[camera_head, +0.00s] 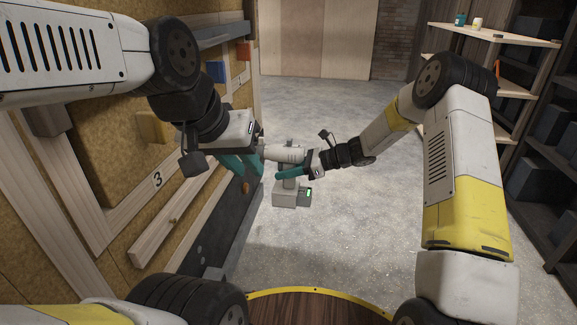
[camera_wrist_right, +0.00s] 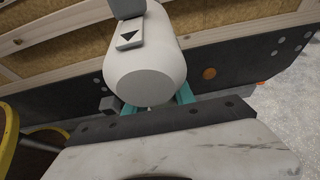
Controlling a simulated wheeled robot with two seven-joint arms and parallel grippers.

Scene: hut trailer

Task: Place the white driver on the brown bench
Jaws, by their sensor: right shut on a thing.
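The white driver (camera_head: 285,153) is in the middle of the head view, its body roughly level and its grey-white battery foot (camera_head: 290,197) hanging below with a small green light. My right gripper (camera_head: 291,172) is shut on it, teal fingers at the handle area. In the right wrist view the driver's rounded white body (camera_wrist_right: 145,75) fills the upper middle, beyond the teal fingers (camera_wrist_right: 158,102). My left gripper (camera_head: 246,165) is just left of the driver's nose, fingers apart; I cannot tell whether it touches. I cannot make out a brown bench for certain.
A wood-framed wall panel (camera_head: 165,205) with pegs and a dark lower board (camera_head: 215,235) runs close along the left. Shelves (camera_head: 495,35) stand at the right, with small bottles on top. The grey floor (camera_head: 345,110) between them is clear.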

